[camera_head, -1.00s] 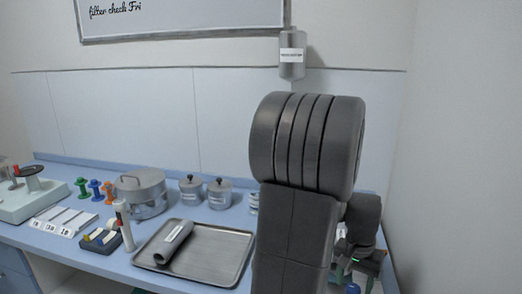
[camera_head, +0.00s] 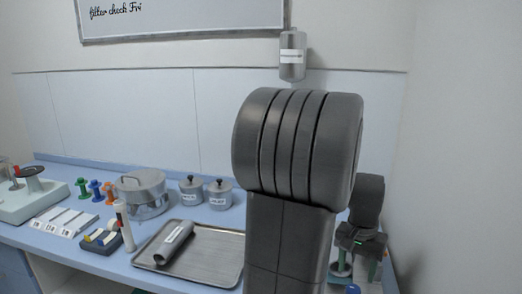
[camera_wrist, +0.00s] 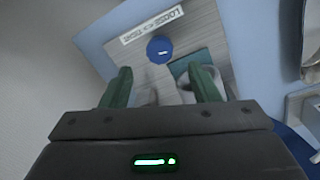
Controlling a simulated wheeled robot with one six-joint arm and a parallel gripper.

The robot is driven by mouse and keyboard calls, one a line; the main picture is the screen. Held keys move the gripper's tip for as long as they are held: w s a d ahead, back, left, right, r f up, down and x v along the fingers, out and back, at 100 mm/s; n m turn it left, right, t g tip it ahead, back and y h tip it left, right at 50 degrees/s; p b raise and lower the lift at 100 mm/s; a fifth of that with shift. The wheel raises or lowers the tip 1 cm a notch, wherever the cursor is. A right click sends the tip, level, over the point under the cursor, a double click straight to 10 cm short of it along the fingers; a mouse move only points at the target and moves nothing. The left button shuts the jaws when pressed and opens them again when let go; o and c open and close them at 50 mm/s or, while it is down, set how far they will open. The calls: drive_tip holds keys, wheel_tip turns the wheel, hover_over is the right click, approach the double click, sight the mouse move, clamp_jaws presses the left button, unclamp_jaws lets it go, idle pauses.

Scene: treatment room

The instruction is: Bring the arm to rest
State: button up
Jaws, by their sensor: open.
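My gripper (camera_head: 358,266) is at the right end of the counter in the head view, partly behind my own arm. In the wrist view its two green fingers (camera_wrist: 162,85) stand apart with nothing held between them. Beyond the fingertips is a pale tray or board (camera_wrist: 205,35) with a label that seems to begin with "LOOSE". On it are a round blue object (camera_wrist: 160,49) and a teal square piece (camera_wrist: 190,62). A pale curved object lies partly hidden behind the right finger.
A dispenser (camera_head: 292,55) hangs on the wall above my arm. A bare wall (camera_head: 450,150) stands close on the right.

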sight(353, 288)
wheel_tip(353, 288, up, 7)
wheel_tip(353, 288, down, 14)
drive_tip(key=shift+s+d+r, duration=0.1)
drive_tip(key=shift+s+r, duration=0.05)
drive_tip(key=shift+r, duration=0.05)
drive_tip(key=shift+r+n, duration=0.15)
drive_tip(key=shift+n, duration=0.35)
drive_tip(key=n, duration=0.4)
drive_tip(key=shift+b, duration=0.4)
drive_tip(key=n, duration=0.5)
drive_tip(key=shift+t+b, duration=0.3)
drive_tip(key=shift+b, duration=0.05)
drive_tip(key=shift+r+n, duration=0.25)
drive_tip(key=shift+n, duration=0.35)
drive_tip(key=r, duration=0.8)
drive_tip(key=shift+s+a, duration=0.1)
drive_tip(key=shift+a, duration=0.15)
drive_tip(key=shift+p, duration=0.35)
